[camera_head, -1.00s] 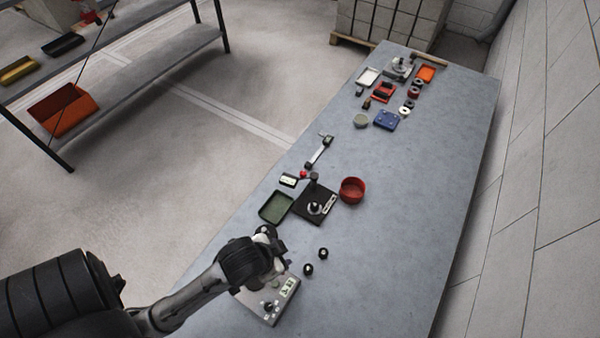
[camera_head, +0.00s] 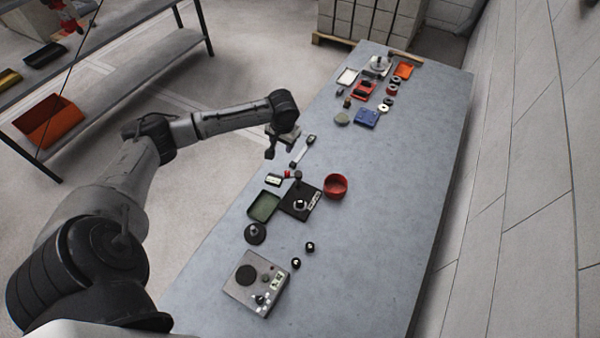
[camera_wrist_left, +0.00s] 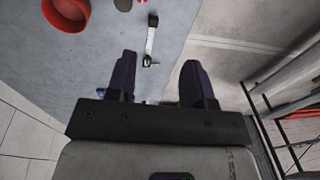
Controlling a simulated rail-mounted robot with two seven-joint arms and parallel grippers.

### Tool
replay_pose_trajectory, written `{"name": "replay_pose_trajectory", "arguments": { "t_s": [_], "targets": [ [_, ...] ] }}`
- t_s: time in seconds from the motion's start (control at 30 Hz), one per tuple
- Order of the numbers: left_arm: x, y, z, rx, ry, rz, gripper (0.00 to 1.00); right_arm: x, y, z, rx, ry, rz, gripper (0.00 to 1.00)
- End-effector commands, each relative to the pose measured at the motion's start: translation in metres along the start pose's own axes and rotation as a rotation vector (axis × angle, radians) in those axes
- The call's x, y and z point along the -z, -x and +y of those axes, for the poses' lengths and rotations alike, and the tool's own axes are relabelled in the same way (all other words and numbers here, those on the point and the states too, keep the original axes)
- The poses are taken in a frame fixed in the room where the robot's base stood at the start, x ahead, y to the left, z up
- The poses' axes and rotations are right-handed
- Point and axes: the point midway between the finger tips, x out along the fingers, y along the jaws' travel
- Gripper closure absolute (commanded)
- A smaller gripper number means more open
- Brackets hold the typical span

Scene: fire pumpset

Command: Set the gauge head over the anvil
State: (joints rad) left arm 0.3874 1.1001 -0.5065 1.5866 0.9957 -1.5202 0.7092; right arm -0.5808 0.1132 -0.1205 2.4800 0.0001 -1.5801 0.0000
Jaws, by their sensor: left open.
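A black square stand (camera_head: 300,201) sits mid-table with a short dark post at its back corner. A round pale metal piece on it (camera_head: 301,204) looks like the anvil. A slim silver tool with a dark end (camera_head: 302,152) lies behind the stand; I cannot tell whether it is the gauge head. It also shows in the left wrist view (camera_wrist_left: 151,38), just beyond my fingers. My left gripper (camera_head: 282,146) is beside that tool near the table's left edge, above it or level with it. In the left wrist view its fingers (camera_wrist_left: 158,80) are apart and empty.
A red bowl (camera_head: 335,186), a green tray (camera_head: 264,206) and a dark knobbed disc (camera_head: 255,233) surround the stand. A grey scale (camera_head: 255,282) is nearer. A blue block (camera_head: 367,117) and several small trays stand at the far end. The table's right side is clear.

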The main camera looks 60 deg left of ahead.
Motion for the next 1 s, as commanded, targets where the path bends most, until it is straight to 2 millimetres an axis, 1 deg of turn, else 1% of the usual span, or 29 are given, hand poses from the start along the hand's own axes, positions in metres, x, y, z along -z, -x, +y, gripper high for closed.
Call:
{"name": "replay_pose_trajectory", "arguments": {
  "t_s": [0.03, 0.1, 0.23, 0.4, 0.53, 0.67, 1.0],
  "targets": [
    [-0.002, -0.003, 0.000, -0.032, 0.102, -0.037, 0.52, 0.000, 0.000, 0.000, 0.000, 0.000, 0.000, 0.57],
    [-0.007, -0.003, 0.006, -0.072, 0.230, -0.078, 0.52, 0.000, 0.000, 0.000, -0.001, 0.000, 0.000, 0.57],
    [-0.010, -0.002, 0.013, -0.097, 0.410, -0.108, 0.52, 0.000, 0.000, 0.000, -0.001, 0.000, 0.000, 0.57],
    [-0.010, -0.003, 0.013, -0.091, 0.538, -0.111, 0.52, 0.000, 0.000, 0.002, -0.004, 0.004, 0.000, 0.57],
    [-0.011, -0.010, 0.014, -0.089, 0.570, -0.114, 0.52, -0.001, 0.000, 0.003, -0.008, 0.010, -0.001, 0.57],
    [-0.013, -0.027, 0.017, -0.088, 0.573, -0.116, 0.52, -0.001, -0.001, 0.004, -0.010, 0.011, -0.001, 0.57],
    [-0.018, -0.090, 0.024, -0.087, 0.570, -0.114, 0.52, -0.001, -0.003, 0.003, -0.007, 0.008, -0.001, 0.57]
  ]
}}
